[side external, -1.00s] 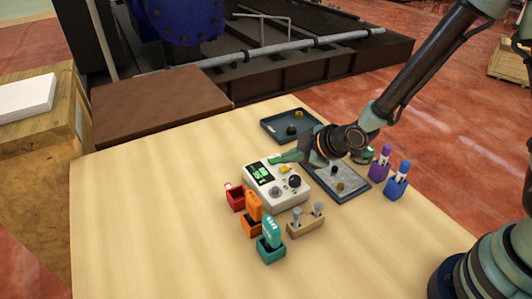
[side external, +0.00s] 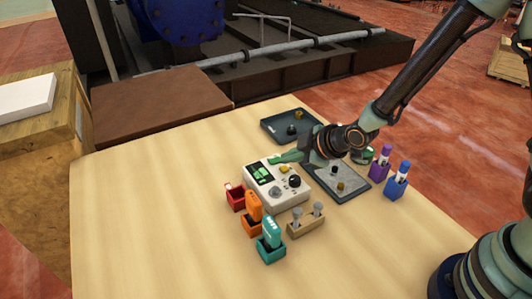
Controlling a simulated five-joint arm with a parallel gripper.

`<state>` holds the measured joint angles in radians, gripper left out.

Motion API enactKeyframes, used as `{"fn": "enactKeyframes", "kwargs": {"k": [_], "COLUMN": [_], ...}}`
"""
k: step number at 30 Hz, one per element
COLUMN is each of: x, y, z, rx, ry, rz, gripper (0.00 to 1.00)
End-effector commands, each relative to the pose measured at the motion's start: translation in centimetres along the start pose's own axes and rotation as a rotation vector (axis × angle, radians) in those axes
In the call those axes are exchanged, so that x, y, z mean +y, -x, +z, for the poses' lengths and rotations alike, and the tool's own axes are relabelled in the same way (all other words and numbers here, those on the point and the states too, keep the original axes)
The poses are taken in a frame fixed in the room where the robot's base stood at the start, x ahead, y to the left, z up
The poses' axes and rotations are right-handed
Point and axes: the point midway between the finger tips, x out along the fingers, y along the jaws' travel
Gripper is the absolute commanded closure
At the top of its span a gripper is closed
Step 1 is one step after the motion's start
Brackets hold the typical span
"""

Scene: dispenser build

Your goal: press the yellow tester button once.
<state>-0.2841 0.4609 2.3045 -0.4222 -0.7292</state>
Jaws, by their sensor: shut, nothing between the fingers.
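The white tester (side external: 262,191) sits in the middle of the table, with a dark screen showing green (side external: 261,173), a grey knob and a black knob on its top. The yellow button (side external: 284,169) shows near the tester's far edge. My gripper (side external: 273,159) is shut and empty. Its green fingertips are at the tester's far edge, just behind and left of the yellow button in the picture. I cannot tell whether they touch the tester.
Red, orange and teal holders (side external: 270,248) and a tan block with grey pegs (side external: 306,221) stand in front of the tester. Dark trays (side external: 273,124) lie behind and right. Purple and blue holders (side external: 396,187) stand at right. The table's left side is clear.

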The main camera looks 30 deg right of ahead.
Motion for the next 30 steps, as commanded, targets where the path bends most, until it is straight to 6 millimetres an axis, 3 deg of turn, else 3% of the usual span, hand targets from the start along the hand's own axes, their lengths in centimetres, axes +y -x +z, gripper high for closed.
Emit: {"fn": "enactKeyframes", "kwargs": {"k": [30], "x": [-0.26], "y": [-0.62], "z": [0.58], "rx": [-0.002], "ry": [0.000], "rz": [0.002], "gripper": [1.00]}}
